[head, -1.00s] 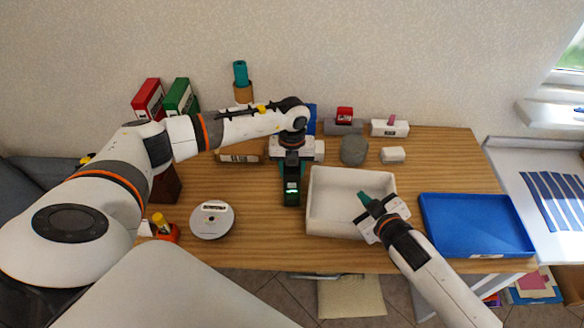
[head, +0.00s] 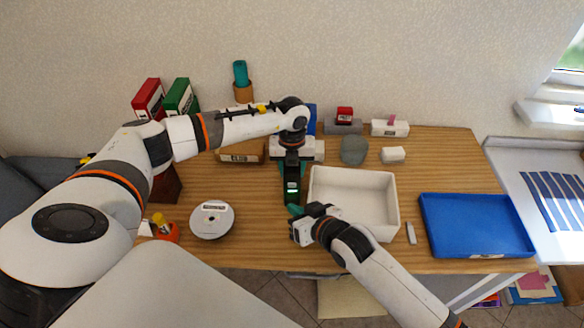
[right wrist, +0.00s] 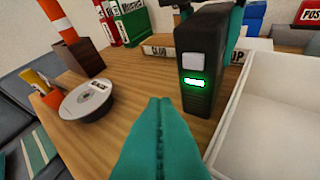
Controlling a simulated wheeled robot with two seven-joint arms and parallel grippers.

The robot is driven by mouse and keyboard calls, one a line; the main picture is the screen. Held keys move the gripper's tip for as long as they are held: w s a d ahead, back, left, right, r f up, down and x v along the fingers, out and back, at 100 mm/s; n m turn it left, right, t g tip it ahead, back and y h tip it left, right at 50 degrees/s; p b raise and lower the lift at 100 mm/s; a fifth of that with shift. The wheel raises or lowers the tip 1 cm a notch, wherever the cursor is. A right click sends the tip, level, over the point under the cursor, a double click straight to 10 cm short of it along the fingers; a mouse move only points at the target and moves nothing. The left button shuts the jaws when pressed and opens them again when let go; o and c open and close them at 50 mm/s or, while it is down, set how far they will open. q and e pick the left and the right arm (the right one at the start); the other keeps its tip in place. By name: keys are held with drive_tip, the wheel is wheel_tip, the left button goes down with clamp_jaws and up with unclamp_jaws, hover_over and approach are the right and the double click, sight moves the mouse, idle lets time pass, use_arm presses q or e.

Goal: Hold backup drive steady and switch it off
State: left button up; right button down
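The backup drive is a black upright box (head: 292,186) with a lit green light on its front; it also shows in the right wrist view (right wrist: 205,65), with a pale square button (right wrist: 193,62) above the light. My left gripper (head: 291,166) is around the drive from behind, its teal fingers at the drive's sides; it looks shut on it. My right gripper (head: 294,210) is in front of the drive, near its base. In the right wrist view its teal fingers (right wrist: 160,105) are together with nothing between them, pointing toward the drive and apart from it.
A white open bin (head: 398,205) stands right of the drive, close to my right gripper. A blue tray (head: 476,250) lies farther right. A disc spindle (head: 212,221) and an orange item (head: 165,232) are at left. Boxes line the back.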

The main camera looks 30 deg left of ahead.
sight(286, 188)
drive_tip(key=shift+w+a, duration=0.55)
drive_tip(key=shift+w, duration=0.3)
drive_tip(key=shift+w+a, duration=0.55)
drive_tip(key=shift+w, duration=0.3)
drive_tip(key=shift+w, duration=0.1)
idle(0.7)
drive_tip(key=shift+w+a, duration=0.25)
drive_tip(key=shift+w, duration=0.05)
drive_tip(key=shift+w+a+r, duration=0.1)
drive_tip(key=shift+w+a, duration=0.05)
idle(0.6)
drive_tip(key=shift+s+d, duration=0.45)
drive_tip(key=shift+s, duration=0.1)
drive_tip(key=shift+s, duration=0.1)
drive_tip(key=s+d, duration=0.1)
drive_tip(key=s, duration=0.1)
drive_tip(key=s+d, duration=0.2)
drive_tip(key=shift+s+d, duration=0.15)
drive_tip(key=shift+s, duration=0.25)
